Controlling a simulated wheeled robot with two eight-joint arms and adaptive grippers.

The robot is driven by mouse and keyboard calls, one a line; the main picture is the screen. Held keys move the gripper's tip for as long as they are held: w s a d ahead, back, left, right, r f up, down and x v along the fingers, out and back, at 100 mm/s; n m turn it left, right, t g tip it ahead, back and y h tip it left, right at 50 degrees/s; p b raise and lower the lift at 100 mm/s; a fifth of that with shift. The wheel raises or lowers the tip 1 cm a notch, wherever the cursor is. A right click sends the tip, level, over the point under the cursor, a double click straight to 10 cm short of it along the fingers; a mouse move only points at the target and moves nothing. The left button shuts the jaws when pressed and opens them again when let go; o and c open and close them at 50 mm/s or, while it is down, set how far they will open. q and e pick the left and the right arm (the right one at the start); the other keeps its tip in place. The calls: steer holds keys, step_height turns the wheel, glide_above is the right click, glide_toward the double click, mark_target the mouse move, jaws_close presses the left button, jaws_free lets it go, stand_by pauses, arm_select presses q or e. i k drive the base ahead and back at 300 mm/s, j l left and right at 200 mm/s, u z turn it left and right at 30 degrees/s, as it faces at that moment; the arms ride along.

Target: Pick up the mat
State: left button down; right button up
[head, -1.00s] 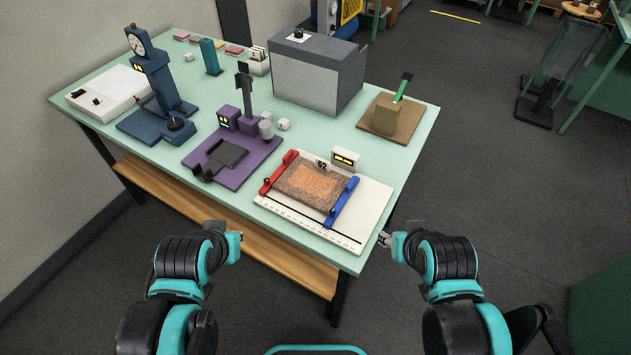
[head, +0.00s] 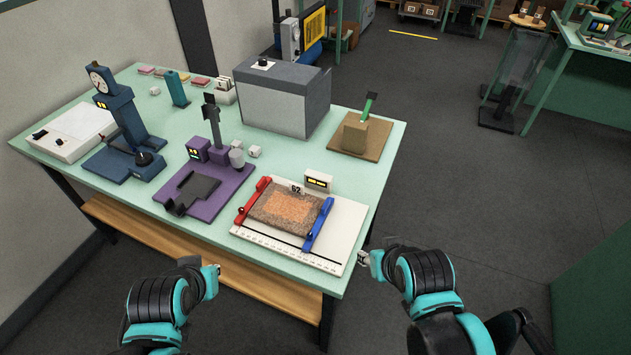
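The mat (head: 286,209) is a speckled brown piece with a lighter orange middle. It lies flat on a white measuring board (head: 345,226) on the table, between a red clamp bar (head: 252,203) on its left and a blue clamp bar (head: 318,225) on its right. My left gripper (head: 211,268) is in front of the table's front edge, left of and below the board, apart from the mat. My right gripper (head: 364,257) is just off the board's front right corner, also apart from the mat. Both grippers are small in view, and their finger opening is unclear.
The green table (head: 360,187) also holds a purple fixture (head: 213,198), a blue gauge stand (head: 110,165), a grey box (head: 290,105) and a brown block with a green handle (head: 360,133). A small display (head: 318,180) stands behind the mat.

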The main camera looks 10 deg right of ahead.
mark_target(290, 210)
steer(key=i+j+z, duration=0.15)
steer(key=z, duration=0.35)
steer(key=i+j+z, duration=0.1)
steer(key=j+z, duration=0.7)
steer(key=z, duration=0.2)
